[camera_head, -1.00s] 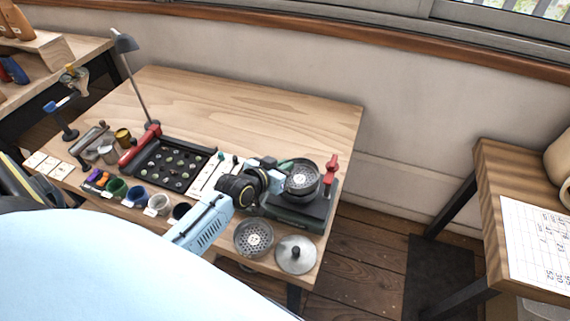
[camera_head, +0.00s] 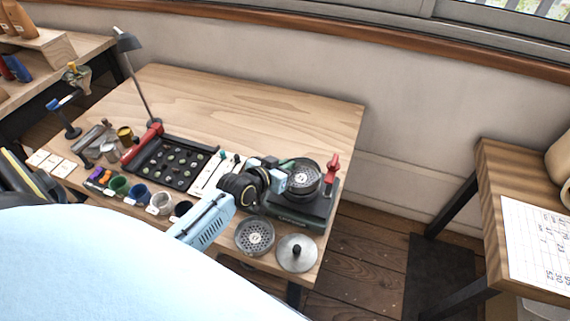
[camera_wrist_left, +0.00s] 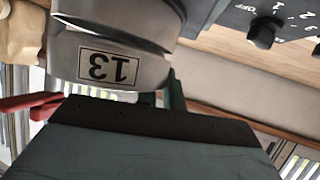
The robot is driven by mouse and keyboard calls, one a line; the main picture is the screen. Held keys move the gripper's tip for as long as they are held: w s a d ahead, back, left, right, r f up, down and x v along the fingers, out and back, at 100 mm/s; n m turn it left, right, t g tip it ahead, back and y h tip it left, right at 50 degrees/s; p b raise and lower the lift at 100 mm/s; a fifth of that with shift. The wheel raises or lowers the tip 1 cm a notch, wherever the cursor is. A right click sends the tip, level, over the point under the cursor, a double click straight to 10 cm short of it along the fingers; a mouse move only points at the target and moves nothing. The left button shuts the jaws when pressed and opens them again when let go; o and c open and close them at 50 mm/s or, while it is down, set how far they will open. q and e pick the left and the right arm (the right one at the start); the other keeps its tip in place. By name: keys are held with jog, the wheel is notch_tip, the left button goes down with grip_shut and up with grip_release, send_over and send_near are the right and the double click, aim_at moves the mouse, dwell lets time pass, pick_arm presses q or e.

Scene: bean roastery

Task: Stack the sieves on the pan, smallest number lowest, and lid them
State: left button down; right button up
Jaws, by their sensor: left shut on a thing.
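My left gripper (camera_head: 284,179) reaches in from the left and is shut on the side of a round metal sieve (camera_head: 304,173) over the shaker (camera_head: 292,217). I cannot tell from these views whether the held sieve is fully seated. Another sieve (camera_head: 254,237) with a perforated face lies on the table in front. The lid (camera_head: 297,253), with a dark knob, lies to its right. The pan is not clearly distinguishable. My right gripper is not in view.
A red clamp (camera_head: 331,171) stands at the shaker's right. A dark tray (camera_head: 174,162) of beans, several small cups (camera_head: 138,194) and a lamp (camera_head: 140,80) are left of the shaker. The back of the table (camera_head: 250,105) is clear.

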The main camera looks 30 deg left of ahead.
pick_arm(q)
jog(key=shift+f+b, duration=0.35)
jog(key=shift+f, duration=0.1)
jog(key=shift+r, duration=0.2)
jog(key=shift+r+p, duration=0.7)
jog(key=shift+p, duration=0.35)
dwell(0.6)
jog(key=shift+f+b, duration=0.4)
jog(key=shift+f, duration=0.45)
jog(key=shift+r, duration=0.1)
dwell(0.4)
jog(key=shift+r+p, duration=0.7)
jog(key=shift+p, duration=0.2)
dwell(0.5)
